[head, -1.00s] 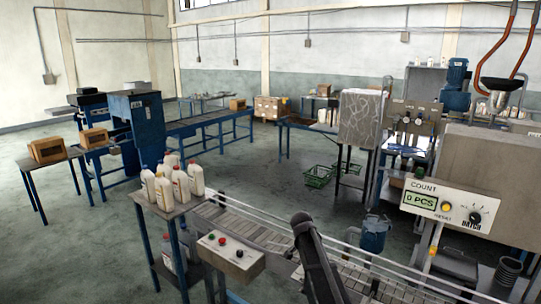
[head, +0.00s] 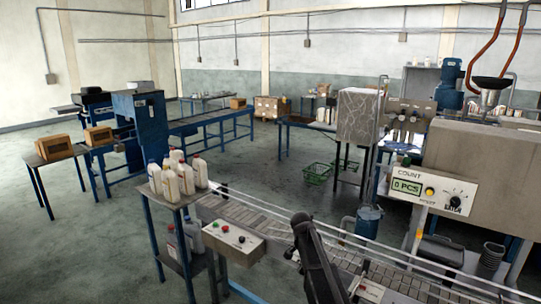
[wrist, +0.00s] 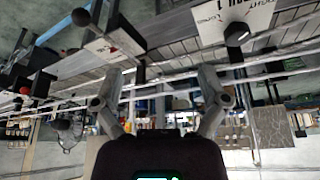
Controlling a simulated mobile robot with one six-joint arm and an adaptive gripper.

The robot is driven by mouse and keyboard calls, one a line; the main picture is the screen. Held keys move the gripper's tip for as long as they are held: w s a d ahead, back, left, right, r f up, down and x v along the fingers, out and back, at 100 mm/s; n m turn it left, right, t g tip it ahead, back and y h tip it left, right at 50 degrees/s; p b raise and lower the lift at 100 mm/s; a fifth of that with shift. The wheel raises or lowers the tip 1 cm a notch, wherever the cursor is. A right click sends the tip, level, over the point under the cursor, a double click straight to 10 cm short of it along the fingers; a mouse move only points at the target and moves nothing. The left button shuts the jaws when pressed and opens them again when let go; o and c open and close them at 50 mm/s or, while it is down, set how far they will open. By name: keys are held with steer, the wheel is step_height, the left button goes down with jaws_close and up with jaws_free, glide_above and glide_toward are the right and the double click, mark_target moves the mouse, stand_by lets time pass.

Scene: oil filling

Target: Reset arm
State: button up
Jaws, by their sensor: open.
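My gripper (wrist: 158,88) shows in the wrist view with its two grey fingers spread wide apart. It is open, with nothing between the fingertips. The wrist view looks upside down, with the conveyor and a dial panel (wrist: 238,22) across its top. In the head view my dark arm (head: 313,262) rises at the bottom middle, in front of the slatted conveyor (head: 262,222). The fingers cannot be made out in the head view.
White bottles (head: 186,181) stand on a small table left of the conveyor. A button box (head: 234,240) sits at the conveyor's near side. A counter panel (head: 432,192) reading 0 PCS is at right. Open floor (head: 90,240) lies at left.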

steer(key=s+f+n+y+b, duration=0.1)
steer(key=s+f+n+b, duration=0.2)
steer(key=s, duration=0.6)
steer(key=s+f+n+g+y+b, duration=0.1)
steer(key=s+f+n+b, duration=0.2)
steer(key=s, duration=0.7)
steer(key=s+f+n+g+y+b, duration=0.1)
steer(key=s+f+n+b, duration=0.3)
steer(key=s, duration=0.6)
steer(key=shift+s+d+f+n+y, duration=0.2)
steer(key=shift+f+n+y, duration=0.2)
steer(key=shift+f+n, duration=0.4)
steer(key=shift+w+r, duration=0.1)
steer(key=c, duration=0.5)
